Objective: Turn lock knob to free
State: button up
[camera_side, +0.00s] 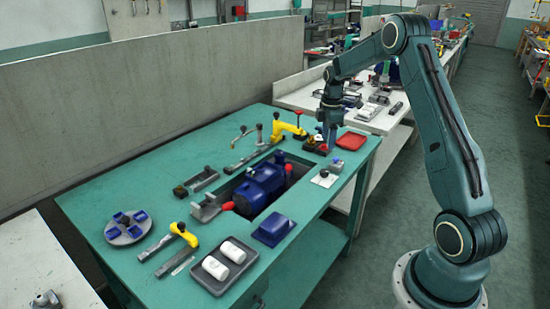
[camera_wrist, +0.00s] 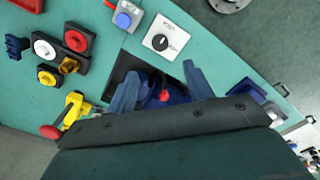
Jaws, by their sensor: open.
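The likely lock knob is a round black knob (camera_wrist: 159,42) on a white square plate (camera_wrist: 167,30) in the upper middle of the wrist view. A pale mark crosses the knob, but I cannot read its setting. In the side view the plate (camera_side: 324,179) lies on the bench right of the blue pump. My gripper (camera_wrist: 158,82) is open, with its two fingers apart and nothing seen between them. The knob shows beyond the fingertips, apart from them. In the side view my gripper (camera_side: 330,146) points down over the bench's far right part.
The blue pump (camera_side: 262,187) sits in the bench opening, partly behind the fingers in the wrist view. A grey-blue button box (camera_wrist: 125,17) stands beside the plate. Several coloured round parts (camera_wrist: 76,40), a yellow clamp (camera_wrist: 73,107) and a red tray (camera_side: 352,140) are nearby.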

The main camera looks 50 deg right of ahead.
aim_at(325, 171)
notch_tip(325, 171, down, 12)
jog(key=shift+f, duration=0.25)
dwell(0.4)
jog(key=shift+c, duration=0.2)
jog(key=c, duration=0.9)
